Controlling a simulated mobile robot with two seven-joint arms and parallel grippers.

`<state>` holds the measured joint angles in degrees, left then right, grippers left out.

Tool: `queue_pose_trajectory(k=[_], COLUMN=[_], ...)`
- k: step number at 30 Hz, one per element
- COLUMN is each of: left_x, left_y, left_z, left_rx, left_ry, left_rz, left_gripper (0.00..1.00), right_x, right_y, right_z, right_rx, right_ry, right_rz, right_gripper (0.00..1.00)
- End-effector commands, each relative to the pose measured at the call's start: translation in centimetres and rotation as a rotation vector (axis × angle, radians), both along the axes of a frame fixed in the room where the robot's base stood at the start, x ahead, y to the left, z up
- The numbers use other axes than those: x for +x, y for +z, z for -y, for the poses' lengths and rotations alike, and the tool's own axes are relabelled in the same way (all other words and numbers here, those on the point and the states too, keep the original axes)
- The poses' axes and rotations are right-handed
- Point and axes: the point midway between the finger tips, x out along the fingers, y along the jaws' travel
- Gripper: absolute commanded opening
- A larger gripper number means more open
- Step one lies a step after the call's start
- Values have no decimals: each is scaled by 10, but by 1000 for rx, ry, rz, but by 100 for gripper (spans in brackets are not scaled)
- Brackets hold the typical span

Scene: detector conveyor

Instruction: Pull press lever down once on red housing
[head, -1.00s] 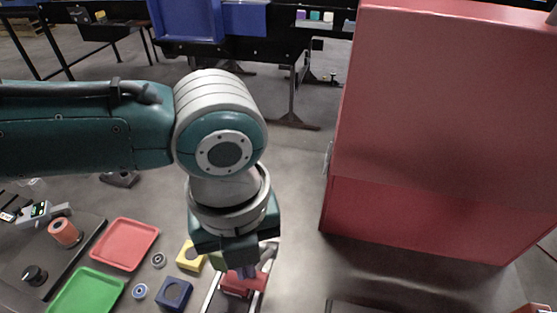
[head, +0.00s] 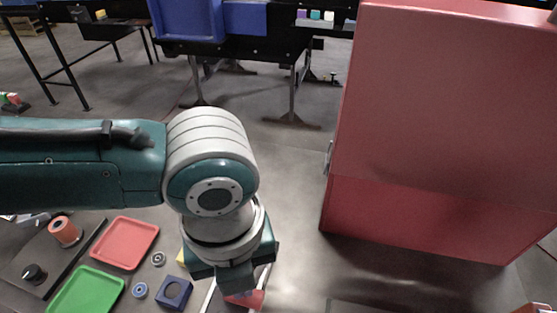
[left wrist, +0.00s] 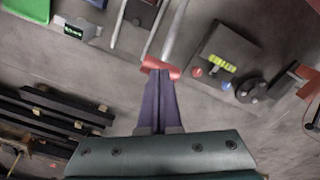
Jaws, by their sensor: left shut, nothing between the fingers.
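The press shows in the left wrist view as two pale metal rails (left wrist: 174,30) with a red crossbar (left wrist: 174,70) between their near ends, which looks like the lever handle. My left gripper (left wrist: 160,73) has its purple fingers shut and empty, tips overlapping the crossbar; I cannot tell whether they touch it. In the head view my wrist covers most of the press. Only part of a rail (head: 209,297) and a red part (head: 245,299) show at the bottom edge. I cannot tell whether that part is handle or housing. My right gripper is out of view.
A red tray (head: 125,243), a green tray (head: 86,294) and a blue block (head: 174,293) lie left of the press. A dark panel with a black knob (head: 35,274) and a red button (head: 65,231) is further left. A large red cabinet (head: 440,130) stands at right.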

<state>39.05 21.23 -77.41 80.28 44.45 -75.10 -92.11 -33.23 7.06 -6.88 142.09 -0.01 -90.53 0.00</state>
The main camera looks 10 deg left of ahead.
Motion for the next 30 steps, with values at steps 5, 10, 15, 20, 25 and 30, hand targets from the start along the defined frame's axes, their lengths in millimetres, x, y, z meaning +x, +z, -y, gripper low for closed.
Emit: queue_pose_trajectory(k=[5, 10, 15, 20, 25, 30], left_x=[-5, -8, -8, -9, -12, -16], left_y=[-8, -10, -10, -11, -18, -25], left_z=[-1, -1, -1, -1, -1, -1], left_rx=[1, 2, 2, 2, 1, 1], left_ry=[0, 1, 0, 0, 0, -1], left_rz=[3, 2, 1, 1, 0, 2], left_gripper=[0, 0, 0, 0, 0, 0], right_x=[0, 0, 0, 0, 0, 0], right_y=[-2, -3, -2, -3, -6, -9], right_z=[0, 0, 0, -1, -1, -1], right_rx=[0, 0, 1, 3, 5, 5], right_ry=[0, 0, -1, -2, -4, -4], right_rz=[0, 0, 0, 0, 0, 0], right_gripper=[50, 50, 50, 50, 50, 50])
